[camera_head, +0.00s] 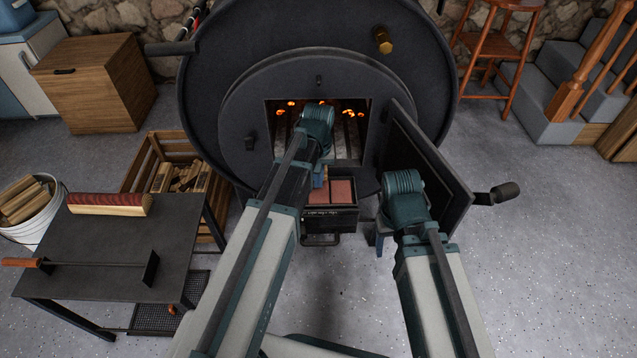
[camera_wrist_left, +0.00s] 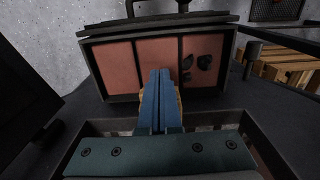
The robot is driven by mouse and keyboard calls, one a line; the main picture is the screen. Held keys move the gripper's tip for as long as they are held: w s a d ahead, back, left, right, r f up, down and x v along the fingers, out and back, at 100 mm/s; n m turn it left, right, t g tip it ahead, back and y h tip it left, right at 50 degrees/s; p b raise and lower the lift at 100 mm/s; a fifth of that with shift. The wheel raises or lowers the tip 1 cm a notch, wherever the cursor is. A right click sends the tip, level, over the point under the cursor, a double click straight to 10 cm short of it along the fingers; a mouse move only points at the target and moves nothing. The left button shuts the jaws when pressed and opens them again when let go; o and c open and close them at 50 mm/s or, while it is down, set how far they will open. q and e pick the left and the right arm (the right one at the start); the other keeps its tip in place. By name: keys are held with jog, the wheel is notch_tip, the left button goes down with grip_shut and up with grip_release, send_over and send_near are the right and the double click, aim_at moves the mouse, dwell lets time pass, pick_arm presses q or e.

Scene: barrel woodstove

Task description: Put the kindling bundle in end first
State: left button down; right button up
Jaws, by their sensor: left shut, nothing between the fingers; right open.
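The barrel stove (camera_head: 225,75) stands at the back centre with its door (camera_head: 425,150) swung open to the right. Embers glow in the firebox opening (camera_head: 350,106). My left gripper (camera_wrist_left: 160,72) is shut and empty, pointing toward an open drawer with reddish compartments (camera_wrist_left: 108,68) below the opening. The drawer also shows in the head view (camera_head: 342,190). A tan wooden piece (camera_wrist_left: 177,104) shows partly behind its fingers; I cannot tell whether it is the kindling bundle. My right gripper (camera_head: 380,236) is low beside the door, its fingers mostly hidden by the arm.
A red stool (camera_head: 500,40) and stairs are right. The right floor is clear.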

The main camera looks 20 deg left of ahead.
pick_arm(q)
jog(key=w, duration=0.3)
jog(key=shift+a, duration=0.4)
jog(key=shift+s, duration=0.3)
jog(key=shift+s+d, duration=0.1)
jog(key=shift+s, duration=0.15)
jog(key=s, duration=0.3)
jog(key=shift+s+d, duration=0.1)
jog(key=shift+d, duration=0.3)
notch_tip(320, 180, up, 10)
jog(key=p, duration=1)
jog(key=shift+d, duration=0.15)
pick_arm(e)
notch_tip(320, 180, up, 10)
jog(key=shift+s+d, duration=0.15)
jog(key=shift+d, duration=0.3)
